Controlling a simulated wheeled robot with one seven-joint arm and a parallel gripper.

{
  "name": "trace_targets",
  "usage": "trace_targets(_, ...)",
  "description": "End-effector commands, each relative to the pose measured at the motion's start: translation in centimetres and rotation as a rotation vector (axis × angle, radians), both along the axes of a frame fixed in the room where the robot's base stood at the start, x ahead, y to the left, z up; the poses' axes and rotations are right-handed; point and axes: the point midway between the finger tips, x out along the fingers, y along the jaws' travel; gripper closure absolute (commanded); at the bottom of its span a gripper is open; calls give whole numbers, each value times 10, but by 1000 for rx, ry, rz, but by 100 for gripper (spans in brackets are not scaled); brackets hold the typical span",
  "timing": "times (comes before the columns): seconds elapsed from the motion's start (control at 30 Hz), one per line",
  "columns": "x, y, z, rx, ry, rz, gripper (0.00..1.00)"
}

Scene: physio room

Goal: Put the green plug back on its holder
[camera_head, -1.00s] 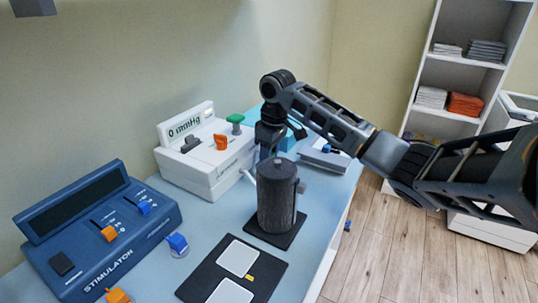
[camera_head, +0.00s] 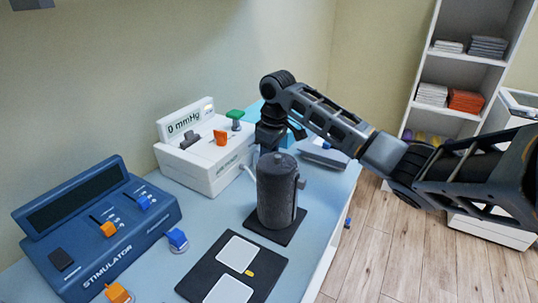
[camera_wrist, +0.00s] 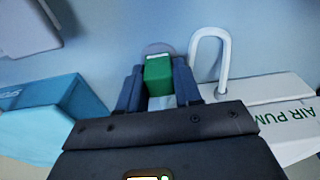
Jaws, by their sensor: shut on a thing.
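The green plug (camera_wrist: 159,76) shows in the wrist view as a green block between my two blue-grey fingers. My gripper (camera_wrist: 158,88) is shut on it. A flat grey disc (camera_wrist: 157,47), which looks like the holder, lies on the blue tabletop just beyond the plug and is partly covered by it. I cannot tell whether the plug touches the disc. In the head view my gripper (camera_head: 271,137) points down behind the dark cylinder (camera_head: 278,195), beside the white air pump (camera_head: 208,160). The plug and the disc are hidden there.
A white tube loop (camera_wrist: 194,62) stands right of the plug, close to my fingers. A light-blue box (camera_wrist: 45,118) is at left. A blue stimulator (camera_head: 100,235), a blue plug (camera_head: 177,239) on a disc, and a black mat with white pads (camera_head: 205,268) lie nearer.

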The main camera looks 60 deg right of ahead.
Motion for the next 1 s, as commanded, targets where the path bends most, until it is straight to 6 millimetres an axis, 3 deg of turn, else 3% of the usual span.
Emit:
trace_targets(0.37, 0, 0, 0, 0, 0, 0, 83)
trace_targets(0.4, 0, 0, 0, 0, 0, 0, 63)
trace_targets(0.67, 0, 0, 0, 0, 0, 0, 38)
trace_targets(0.87, 0, 0, 0, 0, 0, 0, 36)
trace_targets(1.0, 0, 0, 0, 0, 0, 0, 22)
